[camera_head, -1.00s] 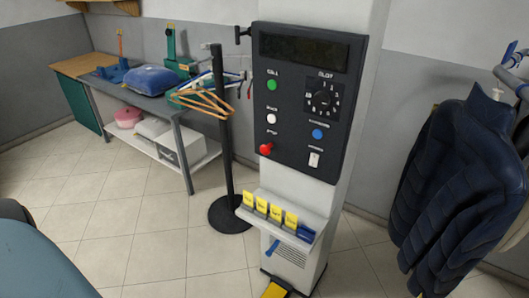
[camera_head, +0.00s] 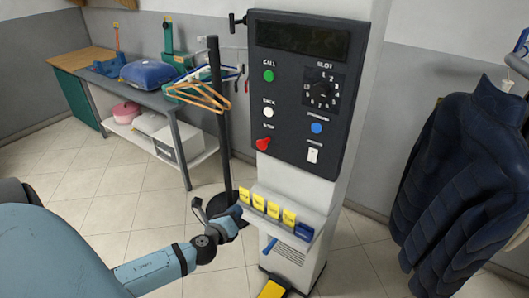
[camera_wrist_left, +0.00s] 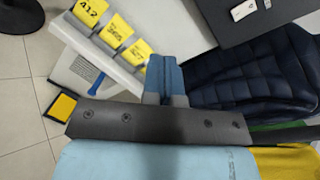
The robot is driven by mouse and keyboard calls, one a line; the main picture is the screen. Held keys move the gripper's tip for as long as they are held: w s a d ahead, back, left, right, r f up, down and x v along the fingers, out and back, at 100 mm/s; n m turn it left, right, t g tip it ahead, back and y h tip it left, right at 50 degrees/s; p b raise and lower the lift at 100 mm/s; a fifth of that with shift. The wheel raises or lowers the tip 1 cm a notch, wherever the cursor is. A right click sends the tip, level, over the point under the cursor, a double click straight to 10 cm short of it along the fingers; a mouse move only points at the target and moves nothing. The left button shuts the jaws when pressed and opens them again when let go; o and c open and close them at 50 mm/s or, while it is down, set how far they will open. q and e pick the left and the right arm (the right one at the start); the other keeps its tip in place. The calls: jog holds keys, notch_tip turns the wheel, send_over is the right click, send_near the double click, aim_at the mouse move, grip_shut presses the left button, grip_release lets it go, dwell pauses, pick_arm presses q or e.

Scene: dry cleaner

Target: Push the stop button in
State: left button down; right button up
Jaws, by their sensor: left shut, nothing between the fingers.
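The stop button (camera_head: 263,144) is a red mushroom knob at the lower left of the dark control panel (camera_head: 285,143). It stands out from the panel face. My left gripper (camera_head: 237,211) is below the button, beside the left end of the yellow tag ledge, and does not touch the button. In the left wrist view its blue fingers (camera_wrist_left: 167,77) are shut together with nothing between them. The panel's lower edge and white switch (camera_wrist_left: 243,10) show at the top there; the red button is outside that view. My right gripper is in neither view.
The ledge (camera_head: 262,200) with several yellow tags juts from the column under the panel. A black post (camera_head: 219,120) with hangers (camera_head: 199,95) stands to the left. A navy puffer jacket (camera_head: 465,190) hangs at the right. The space before the panel is clear.

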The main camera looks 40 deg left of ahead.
aim_at(261, 147)
pick_arm(q)
jog(key=w+a+r+m+t, duration=0.2)
jog(key=w+a+r+m, duration=0.3)
jog(key=r+m, duration=0.1)
jog(key=shift+w+r+m+t, duration=0.2)
jog(key=shift+r+m+t, duration=0.2)
jog(key=shift+m, duration=0.5)
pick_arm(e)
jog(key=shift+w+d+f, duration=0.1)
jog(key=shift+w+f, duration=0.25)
pick_arm(q)
jog(key=p+x, duration=0.2)
jog(key=x, duration=1.1)
jog(key=shift+w+a, duration=0.2)
jog(key=shift+w, duration=0.25)
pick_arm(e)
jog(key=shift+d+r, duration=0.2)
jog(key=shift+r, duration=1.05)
